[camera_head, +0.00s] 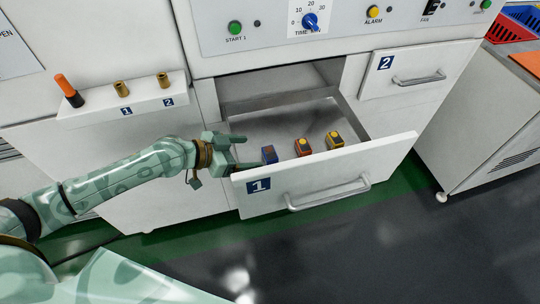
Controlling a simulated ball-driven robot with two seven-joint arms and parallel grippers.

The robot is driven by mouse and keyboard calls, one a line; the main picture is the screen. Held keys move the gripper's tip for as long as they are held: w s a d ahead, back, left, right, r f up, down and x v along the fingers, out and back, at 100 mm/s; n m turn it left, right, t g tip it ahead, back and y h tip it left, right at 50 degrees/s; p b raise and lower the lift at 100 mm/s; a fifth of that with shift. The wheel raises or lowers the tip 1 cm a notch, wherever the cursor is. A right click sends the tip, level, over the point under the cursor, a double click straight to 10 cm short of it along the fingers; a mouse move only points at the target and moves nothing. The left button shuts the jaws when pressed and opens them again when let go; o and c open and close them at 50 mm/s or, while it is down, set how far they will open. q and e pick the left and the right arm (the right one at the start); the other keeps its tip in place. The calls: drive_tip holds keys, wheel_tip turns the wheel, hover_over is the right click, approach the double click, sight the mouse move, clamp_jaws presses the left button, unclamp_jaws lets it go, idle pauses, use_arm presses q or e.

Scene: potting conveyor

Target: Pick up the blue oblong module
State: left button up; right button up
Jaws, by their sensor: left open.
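The blue oblong module (269,154) lies in the open drawer marked 1 (360,157), the leftmost of three modules there. My left gripper (246,153) is open at the drawer's left side, its fingers pointing right, just left of the blue module. I cannot tell whether a fingertip touches the module. My right gripper is out of view.
An orange module (303,147) and a yellow module (335,140) stand to the right in the same drawer. The drawer front has a handle (328,192). Drawer 2 (418,71) is shut. A shelf (125,103) with an orange-topped stick (68,90) is left.

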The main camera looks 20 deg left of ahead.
sight(268, 153)
use_arm(q)
drive_tip(key=b+x, duration=0.1)
drive_tip(key=x, duration=0.5)
drive_tip(key=shift+w+d+f, duration=0.1)
drive_tip(key=shift+d+f, duration=0.1)
drive_tip(key=shift+d, duration=0.1)
drive_tip(key=c, duration=1.2)
